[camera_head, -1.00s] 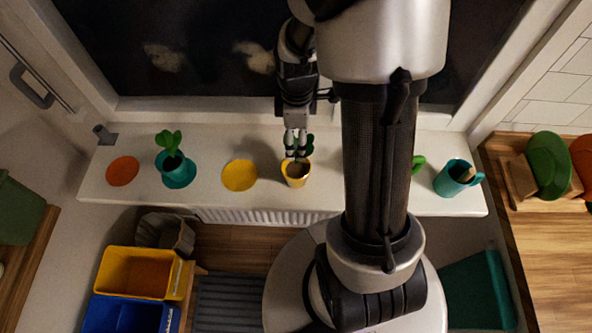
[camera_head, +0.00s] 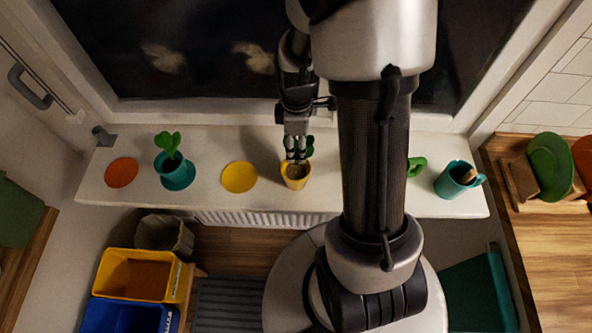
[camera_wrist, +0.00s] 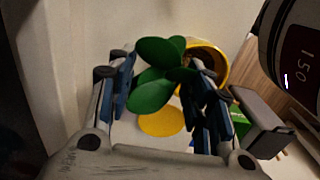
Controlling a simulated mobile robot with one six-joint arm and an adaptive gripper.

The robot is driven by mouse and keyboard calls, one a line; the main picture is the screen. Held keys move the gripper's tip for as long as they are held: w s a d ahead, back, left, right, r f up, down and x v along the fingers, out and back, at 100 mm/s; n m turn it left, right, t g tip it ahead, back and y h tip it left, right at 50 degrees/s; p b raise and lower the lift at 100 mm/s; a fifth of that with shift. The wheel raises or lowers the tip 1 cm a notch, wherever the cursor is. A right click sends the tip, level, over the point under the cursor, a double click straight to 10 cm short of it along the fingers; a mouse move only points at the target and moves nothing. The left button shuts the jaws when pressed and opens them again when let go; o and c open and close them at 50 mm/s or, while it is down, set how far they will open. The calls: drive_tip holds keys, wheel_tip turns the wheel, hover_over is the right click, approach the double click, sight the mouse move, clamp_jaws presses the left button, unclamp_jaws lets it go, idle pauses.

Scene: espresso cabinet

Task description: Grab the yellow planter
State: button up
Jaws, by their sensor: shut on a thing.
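The yellow planter (camera_head: 297,181) stands on the white windowsill, right of a yellow disc (camera_head: 239,177). It holds a green plant, mostly hidden by my gripper in the head view. My gripper (camera_head: 296,152) reaches down at the planter from above and behind. In the wrist view, the green leaves (camera_wrist: 155,88) lie between my fingers (camera_wrist: 165,95). The planter's yellow rim (camera_wrist: 222,68) shows behind the right finger. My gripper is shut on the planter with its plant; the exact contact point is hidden.
A teal planter (camera_head: 175,176) with a plant and an orange disc (camera_head: 121,172) are on the left of the sill (camera_head: 210,203). The window is close behind. Yellow (camera_head: 140,275) and blue bins are below left.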

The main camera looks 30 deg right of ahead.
clamp_jaws()
drive_tip(key=shift+r, duration=0.1)
idle(0.4)
